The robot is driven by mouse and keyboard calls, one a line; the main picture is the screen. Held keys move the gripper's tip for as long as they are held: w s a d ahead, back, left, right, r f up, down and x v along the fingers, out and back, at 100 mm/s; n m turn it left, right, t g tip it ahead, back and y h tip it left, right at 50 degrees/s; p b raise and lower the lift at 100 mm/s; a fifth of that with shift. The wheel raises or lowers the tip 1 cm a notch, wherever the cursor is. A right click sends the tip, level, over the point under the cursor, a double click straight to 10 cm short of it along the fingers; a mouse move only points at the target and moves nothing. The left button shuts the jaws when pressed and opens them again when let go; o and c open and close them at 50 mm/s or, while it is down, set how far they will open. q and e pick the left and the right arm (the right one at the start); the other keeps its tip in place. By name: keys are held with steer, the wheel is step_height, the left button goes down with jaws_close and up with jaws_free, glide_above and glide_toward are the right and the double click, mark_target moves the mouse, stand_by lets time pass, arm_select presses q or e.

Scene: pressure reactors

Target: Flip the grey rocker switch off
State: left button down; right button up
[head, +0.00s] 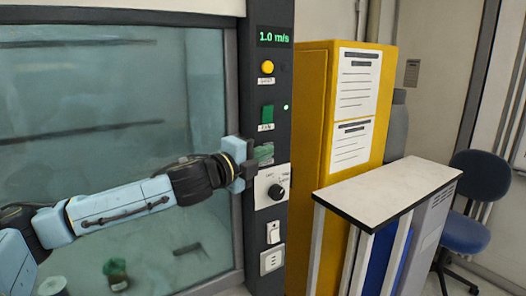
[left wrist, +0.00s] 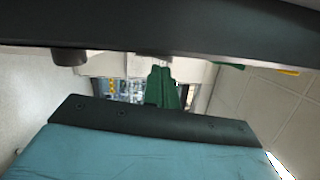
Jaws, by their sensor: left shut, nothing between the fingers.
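The grey rocker switch (head: 273,232) looks pale grey-white on the dark control column (head: 264,222), below the black knob and above a socket. Which way it is tipped is too small to tell. My left gripper (head: 252,169) is shut and empty, at the column's left side beside the knob plate, above and left of the grey switch. I cannot tell whether its tip touches the column. In the left wrist view, the gripper's dark and blue body (left wrist: 150,150) fills the lower part. The right gripper is not in view.
The column also carries a display reading 1.0 m/s (head: 274,37), a yellow button (head: 267,67), a green switch (head: 267,113) with a lit green lamp, a black knob (head: 276,191) and a socket (head: 271,262). A yellow cabinet (head: 312,120) stands right; hood glass (head: 100,110) lies left.

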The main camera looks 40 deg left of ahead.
arm_select(q)
steer(key=shift+w+a+r+n+p, duration=0.15)
steer(key=shift+a+n+p, duration=0.2)
steer(key=shift+p, duration=0.2)
steer(key=shift+d, duration=0.15)
steer(key=s+d+b, duration=0.2)
steer(key=s+b, duration=0.5)
steer(key=s, duration=0.4)
steer(key=shift+s+r, duration=0.25)
steer(key=shift+r, duration=0.15)
